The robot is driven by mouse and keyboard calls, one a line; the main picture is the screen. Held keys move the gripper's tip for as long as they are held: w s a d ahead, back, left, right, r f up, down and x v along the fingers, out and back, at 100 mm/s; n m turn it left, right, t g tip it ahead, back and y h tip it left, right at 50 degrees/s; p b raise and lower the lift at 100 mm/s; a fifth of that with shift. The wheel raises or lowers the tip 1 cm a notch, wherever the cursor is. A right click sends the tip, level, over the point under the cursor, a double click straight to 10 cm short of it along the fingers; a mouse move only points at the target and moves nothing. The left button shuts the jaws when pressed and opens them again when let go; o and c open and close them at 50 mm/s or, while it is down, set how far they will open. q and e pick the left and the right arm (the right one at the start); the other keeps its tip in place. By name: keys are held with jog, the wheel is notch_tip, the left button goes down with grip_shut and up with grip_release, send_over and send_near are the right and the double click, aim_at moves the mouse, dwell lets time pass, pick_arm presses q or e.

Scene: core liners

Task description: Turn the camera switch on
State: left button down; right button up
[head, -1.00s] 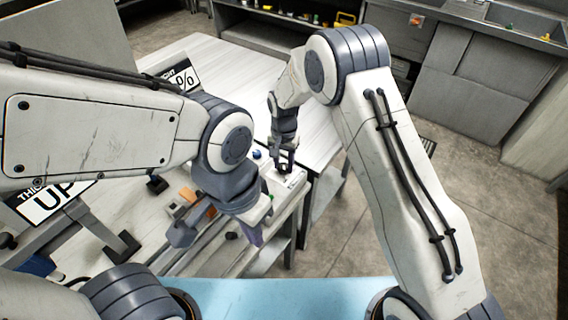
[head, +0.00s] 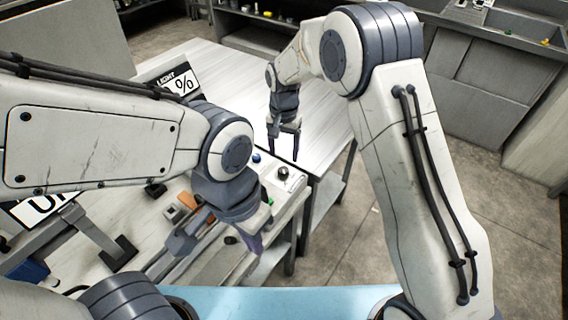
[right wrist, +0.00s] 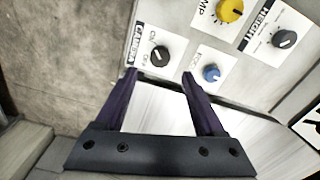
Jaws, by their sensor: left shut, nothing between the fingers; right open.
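The camera switch (right wrist: 160,56) is a small black knob on a white plate with a "CAMERA" label and ON and OFF marks. I cannot tell for sure which mark it points at. In the head view the black knob (head: 283,173) is at the right end of the control panel. My right gripper (head: 284,155) is open and empty, just beyond the knob. In the right wrist view its fingertips (right wrist: 158,75) are apart, with the knob just past them and not between them. My left gripper (head: 251,244) is shut and empty over the panel's front part.
A blue knob (right wrist: 211,73) is beside the camera switch. A yellow knob (right wrist: 230,10) and a dark "HEIGHT" knob (right wrist: 285,39) are further along. Open floor (head: 345,230) is to the right.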

jog(key=shift+r, duration=1.55)
